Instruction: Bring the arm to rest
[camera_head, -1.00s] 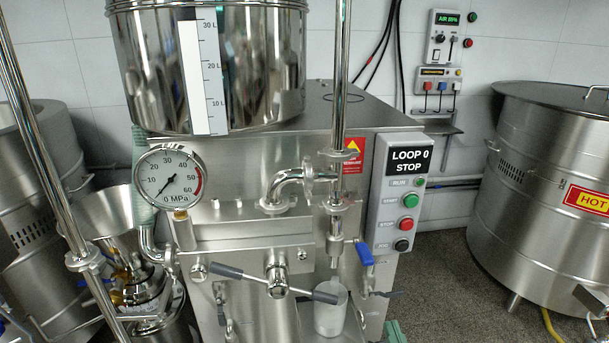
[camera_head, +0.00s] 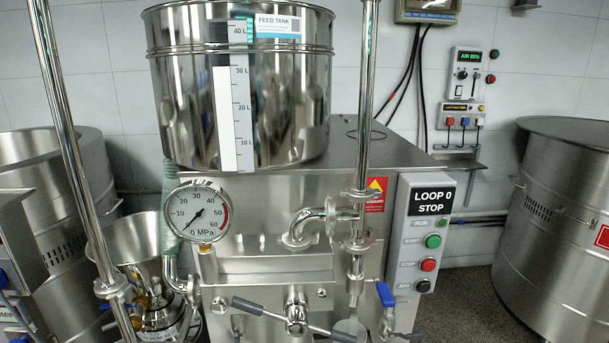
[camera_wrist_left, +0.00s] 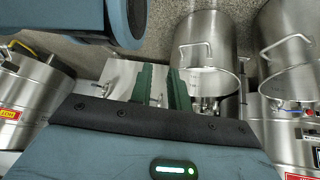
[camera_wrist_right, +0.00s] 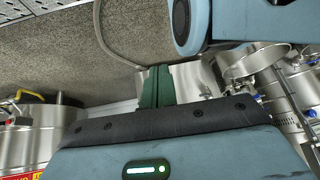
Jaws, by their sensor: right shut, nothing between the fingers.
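My left gripper (camera_wrist_left: 160,82) shows in the left wrist view with its two green fingers apart and nothing visible between them, so it is open. My right gripper (camera_wrist_right: 156,85) shows in the right wrist view with its green fingers together and empty. Neither gripper shows in the head view. The colloid mill's steel body (camera_head: 270,265) stands in the middle of the head view, with the feed tank (camera_head: 290,95) above it. Its panel reads LOOP 0 STOP (camera_head: 432,198), and the pressure gauge (camera_head: 196,212) needle points low on the dial.
A large steel vat (camera_head: 560,240) stands at the right and another (camera_head: 55,170) at the left. A steel pole (camera_head: 75,160) rises in front at the left. A blue-handled valve (camera_head: 385,295) and grey lever (camera_head: 265,307) stick out at the mill's front. Speckled floor (camera_head: 470,300) is clear between mill and right vat.

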